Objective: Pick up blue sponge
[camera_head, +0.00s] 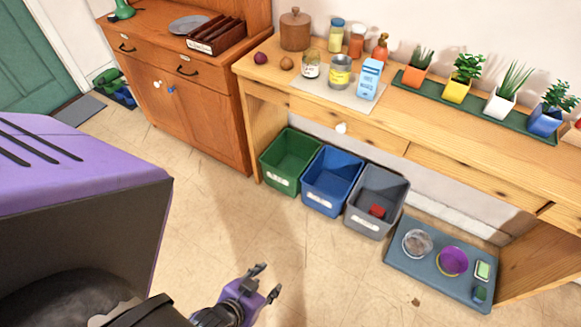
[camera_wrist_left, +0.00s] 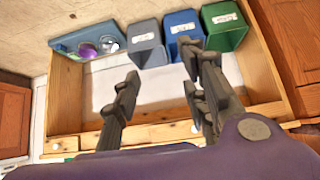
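A small dark blue-green item (camera_head: 480,293) lies at the near right corner of the blue-grey tray (camera_head: 400,262) on the floor; it is too small to tell whether it is the blue sponge. A green and white item (camera_head: 482,270) lies just behind it. My left gripper (camera_head: 266,281) is open and empty over the bare floor, well to the left of the tray. In the left wrist view, its fingers (camera_wrist_left: 162,82) are spread apart with nothing between them, and the tray (camera_wrist_left: 66,45) is at the upper left. My right gripper is not in view.
A glass bowl (camera_head: 417,243) and a purple bowl (camera_head: 452,261) share the tray. Green (camera_head: 278,178), blue (camera_head: 326,200) and grey (camera_head: 370,221) bins stand to its left; the grey one holds a red item. A wooden table (camera_head: 420,134) stands behind. The near floor is mostly clear.

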